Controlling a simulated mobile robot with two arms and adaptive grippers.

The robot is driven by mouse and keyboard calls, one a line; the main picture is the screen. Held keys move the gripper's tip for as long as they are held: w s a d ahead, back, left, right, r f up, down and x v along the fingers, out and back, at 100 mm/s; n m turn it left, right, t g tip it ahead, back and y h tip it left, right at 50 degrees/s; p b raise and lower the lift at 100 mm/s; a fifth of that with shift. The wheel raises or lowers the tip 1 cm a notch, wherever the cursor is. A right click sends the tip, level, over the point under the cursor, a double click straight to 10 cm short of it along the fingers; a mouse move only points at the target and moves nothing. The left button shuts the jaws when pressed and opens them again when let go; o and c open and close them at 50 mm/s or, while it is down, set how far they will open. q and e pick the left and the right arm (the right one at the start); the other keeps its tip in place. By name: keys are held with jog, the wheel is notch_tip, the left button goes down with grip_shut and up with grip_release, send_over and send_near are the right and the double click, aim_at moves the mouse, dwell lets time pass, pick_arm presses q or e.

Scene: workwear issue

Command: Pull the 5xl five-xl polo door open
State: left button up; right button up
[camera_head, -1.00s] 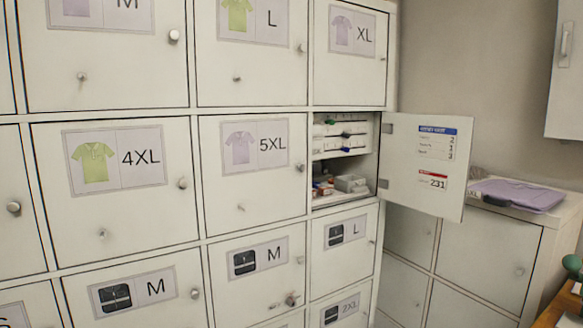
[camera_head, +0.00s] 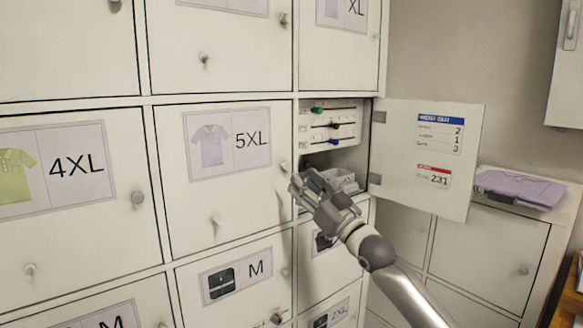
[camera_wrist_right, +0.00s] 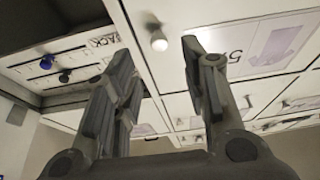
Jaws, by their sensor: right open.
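The 5XL polo door (camera_head: 240,195) is white, shut flush, with a label (camera_head: 227,143) showing a lavender polo. It also shows in the right wrist view, with its label (camera_wrist_right: 265,48) tilted. Its round knob (camera_head: 285,167) is near the right edge, just by my right gripper (camera_head: 300,182). In the right wrist view the pale knob (camera_wrist_right: 158,42) appears between the two fingertips of my right gripper (camera_wrist_right: 157,52), which are apart. The fingers are not closed on it. My left gripper is not in view.
The 4XL door (camera_head: 75,225) and M door (camera_head: 240,262) are shut. A folded lavender garment (camera_head: 520,189) lies on a low cabinet.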

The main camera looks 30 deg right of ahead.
aim_at(289, 167)
jog(key=p+x, duration=0.1)
jog(key=x, duration=0.4)
jog(key=shift+w, duration=0.25)
jog(key=shift+w+r+p, duration=0.1)
jog(key=shift+w+p, duration=0.2)
jog(key=shift+w, duration=0.05)
jog(key=c, duration=0.9)
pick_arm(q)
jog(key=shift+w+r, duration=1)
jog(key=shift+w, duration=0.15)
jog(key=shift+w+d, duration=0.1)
